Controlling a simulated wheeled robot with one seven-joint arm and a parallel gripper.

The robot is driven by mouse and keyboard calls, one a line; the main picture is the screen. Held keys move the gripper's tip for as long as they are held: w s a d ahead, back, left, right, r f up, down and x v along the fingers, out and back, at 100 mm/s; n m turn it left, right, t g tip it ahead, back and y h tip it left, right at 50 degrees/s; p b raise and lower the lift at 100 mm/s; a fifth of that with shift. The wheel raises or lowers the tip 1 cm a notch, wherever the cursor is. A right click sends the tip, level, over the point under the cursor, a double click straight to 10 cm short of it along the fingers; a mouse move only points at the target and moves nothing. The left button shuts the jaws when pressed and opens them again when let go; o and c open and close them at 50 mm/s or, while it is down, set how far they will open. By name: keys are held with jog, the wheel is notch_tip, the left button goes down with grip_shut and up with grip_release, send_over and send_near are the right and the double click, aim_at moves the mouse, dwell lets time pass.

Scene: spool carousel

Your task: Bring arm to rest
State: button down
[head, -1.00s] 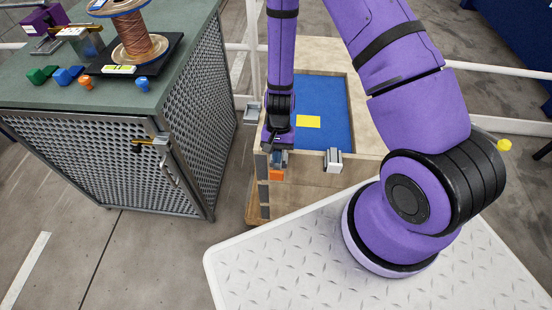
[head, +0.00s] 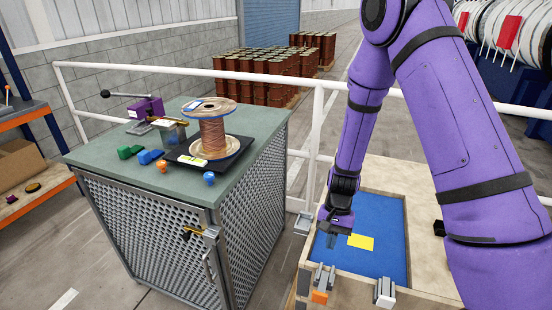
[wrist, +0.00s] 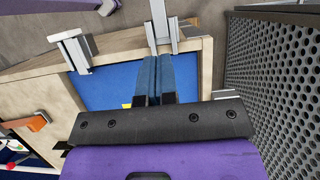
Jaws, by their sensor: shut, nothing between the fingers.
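My purple arm reaches down at the right of the head view. My gripper (head: 332,240) points down over the blue-floored wooden tray (head: 425,275), near its left side. In the wrist view my gripper (wrist: 155,75) shows its two blue-grey fingers side by side, shut and empty. Their tips lie near a metal bracket (wrist: 160,22) on the tray's edge in that picture; I cannot tell whether they touch. A yellow patch (head: 361,242) lies on the blue floor just right of the gripper.
A mesh-sided cabinet (head: 160,250) stands left of the tray. Its green top holds a copper wire spool (head: 213,133), a purple clamp tool (head: 146,107) and small coloured pieces. Metal brackets (head: 385,292) sit on the tray's near edge. White railings (head: 316,135) run behind.

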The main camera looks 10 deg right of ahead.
notch_tip(320, 180, up, 25)
jog(key=s+d+n+t, duration=0.2)
jog(key=n+t, duration=0.1)
jog(key=t, duration=0.1)
jog(key=s+d+r+n+t+h, duration=0.1)
jog(key=s+d+r+t, duration=0.1)
jog(key=s+r, duration=0.6)
jog(key=s+d+r+n+t+h, duration=0.1)
jog(key=s+d+r+n+t, duration=0.1)
jog(key=s+r, duration=0.6)
jog(key=shift+s+t, duration=0.5)
jog(key=shift+w, duration=0.15)
